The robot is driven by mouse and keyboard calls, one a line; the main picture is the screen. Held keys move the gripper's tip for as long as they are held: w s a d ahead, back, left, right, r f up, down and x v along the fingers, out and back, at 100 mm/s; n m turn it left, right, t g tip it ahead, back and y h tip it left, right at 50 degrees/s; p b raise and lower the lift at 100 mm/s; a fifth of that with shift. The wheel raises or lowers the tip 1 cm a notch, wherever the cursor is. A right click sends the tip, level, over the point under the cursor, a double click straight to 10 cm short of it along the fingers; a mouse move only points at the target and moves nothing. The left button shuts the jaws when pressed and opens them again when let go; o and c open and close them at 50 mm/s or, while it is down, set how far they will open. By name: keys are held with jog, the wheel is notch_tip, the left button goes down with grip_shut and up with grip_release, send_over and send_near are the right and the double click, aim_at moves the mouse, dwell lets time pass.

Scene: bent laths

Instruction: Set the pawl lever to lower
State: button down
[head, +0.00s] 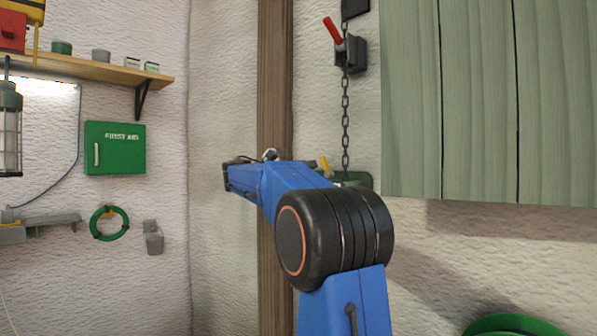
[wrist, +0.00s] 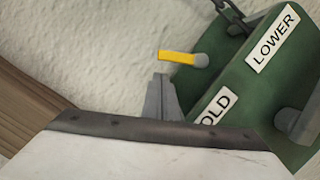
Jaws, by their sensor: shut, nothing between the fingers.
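The green pawl housing (wrist: 240,75) fills the right of the wrist view, with a LOWER label (wrist: 272,42) and a partly hidden HOLD label (wrist: 215,107). The pawl lever (wrist: 178,57) has a yellow grip pointing left from a grey round end. I cannot tell which label it is set to. In the head view the housing (head: 354,180) and lever (head: 325,165) show partly behind my arm. My gripper (wrist: 161,78) is shut and empty, its tips just below the yellow grip in the picture. Whether they touch it is unclear.
A chain (head: 345,115) hangs above the housing, below a dark bracket with a red handle (head: 333,30). A wooden post (head: 275,80) stands left of it. Green boards (head: 480,100) are at right. A shelf (head: 100,70) and first aid box (head: 115,148) are farther left.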

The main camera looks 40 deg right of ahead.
jog(key=shift+s+d+r, duration=0.1)
jog(key=shift+s+r, duration=0.2)
jog(key=shift+s, duration=0.35)
